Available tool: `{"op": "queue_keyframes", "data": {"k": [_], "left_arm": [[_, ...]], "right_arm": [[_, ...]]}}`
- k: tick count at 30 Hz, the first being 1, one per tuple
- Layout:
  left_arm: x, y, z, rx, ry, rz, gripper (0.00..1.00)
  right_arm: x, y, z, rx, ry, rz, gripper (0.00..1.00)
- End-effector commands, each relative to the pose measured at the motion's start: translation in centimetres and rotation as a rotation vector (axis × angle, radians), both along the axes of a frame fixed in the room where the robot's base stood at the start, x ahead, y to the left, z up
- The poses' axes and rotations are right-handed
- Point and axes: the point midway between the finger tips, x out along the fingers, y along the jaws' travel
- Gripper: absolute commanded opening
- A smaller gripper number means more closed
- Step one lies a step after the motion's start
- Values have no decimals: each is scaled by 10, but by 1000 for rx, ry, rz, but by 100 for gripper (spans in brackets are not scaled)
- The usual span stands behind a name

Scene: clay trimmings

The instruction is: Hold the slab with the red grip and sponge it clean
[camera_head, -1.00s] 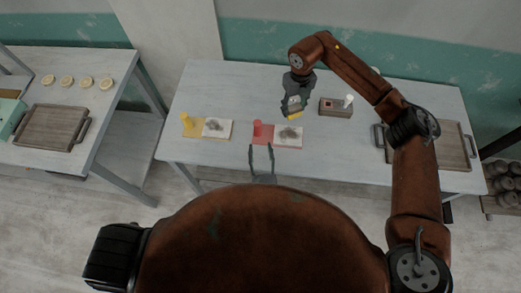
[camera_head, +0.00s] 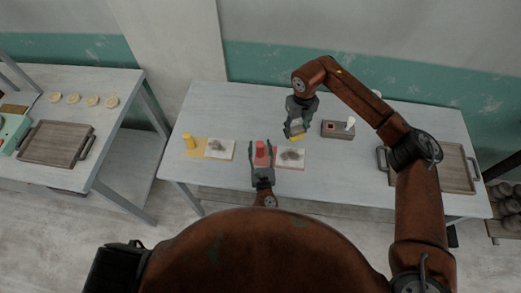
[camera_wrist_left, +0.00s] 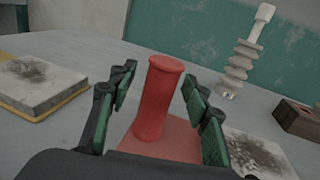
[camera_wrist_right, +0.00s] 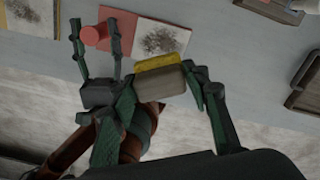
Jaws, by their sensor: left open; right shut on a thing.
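The red grip (camera_head: 261,148) stands upright on a red base at the left end of a pale slab (camera_head: 297,164) with a grey smear on top. My left gripper (camera_head: 262,158) is open, its fingers on either side of the red grip. The left wrist view shows the grip (camera_wrist_left: 156,100) between the fingers, with gaps on both sides. My right gripper (camera_head: 297,132) is shut on a sponge (camera_wrist_right: 160,84), yellow on one face and dull brown on the other. It holds the sponge by the slab's far side; its exact height is unclear.
A yellow grip (camera_head: 189,141) with another smeared slab (camera_head: 220,149) lies to the left. A handled tray (camera_head: 457,170) lies at the right. A side table at left has pale discs and another tray (camera_head: 56,144).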

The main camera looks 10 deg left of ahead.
Motion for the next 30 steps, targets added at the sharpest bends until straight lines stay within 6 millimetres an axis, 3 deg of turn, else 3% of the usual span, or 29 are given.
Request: {"op": "queue_keyframes", "data": {"k": [4,23,30], "left_arm": [[0,0,0,0,0,0,44],[0,0,0,1,0,0,1],[0,0,0,1,0,0,0]], "right_arm": [[0,0,0,0,0,0,23],[0,0,0,0,0,0,23],[0,0,0,0,0,0,23]]}}
